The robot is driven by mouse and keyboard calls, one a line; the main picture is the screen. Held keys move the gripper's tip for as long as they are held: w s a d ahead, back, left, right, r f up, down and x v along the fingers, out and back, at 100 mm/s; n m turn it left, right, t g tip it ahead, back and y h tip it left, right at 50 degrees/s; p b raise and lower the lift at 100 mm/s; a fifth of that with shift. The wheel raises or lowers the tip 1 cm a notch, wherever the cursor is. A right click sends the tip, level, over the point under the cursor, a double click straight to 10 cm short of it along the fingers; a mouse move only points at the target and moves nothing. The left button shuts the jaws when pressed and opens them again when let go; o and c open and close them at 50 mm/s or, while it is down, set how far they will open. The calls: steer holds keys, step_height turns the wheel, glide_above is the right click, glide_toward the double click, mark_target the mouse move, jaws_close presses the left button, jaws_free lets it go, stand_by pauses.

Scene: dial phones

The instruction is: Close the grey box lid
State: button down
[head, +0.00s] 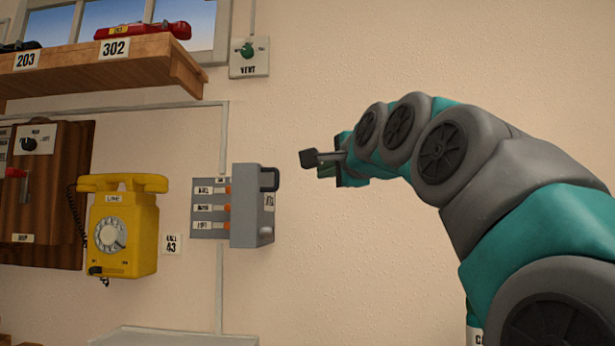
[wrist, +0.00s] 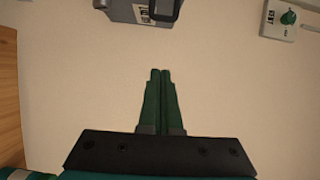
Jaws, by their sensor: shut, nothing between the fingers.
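The grey box (head: 210,213) is fixed to the wall, with labelled rows and orange switches inside. Its lid (head: 253,205) stands open, swung out from the box's right side, with a dark handle near its top and a small knob low down. In the wrist view the lid (wrist: 130,10) shows at the top edge, cut off by the frame, with the dark handle on it. My gripper (head: 308,159) is to the right of the lid and a little higher in the picture, apart from it. Its green fingers (wrist: 160,75) are together and hold nothing.
A yellow dial phone (head: 123,232) hangs left of the box. A wooden shelf (head: 140,66) with a red object (head: 143,30) is above. A VENT switch plate (head: 248,57) is on the wall above the box; it also shows in the wrist view (wrist: 285,20). The wall around my gripper is bare.

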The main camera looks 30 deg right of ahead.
steer(key=w+a+p, duration=0.1)
steer(key=w+a, duration=0.1)
steer(key=w, duration=0.9)
steer(key=shift+f, duration=0.2)
steer(key=shift+s+a, duration=0.1)
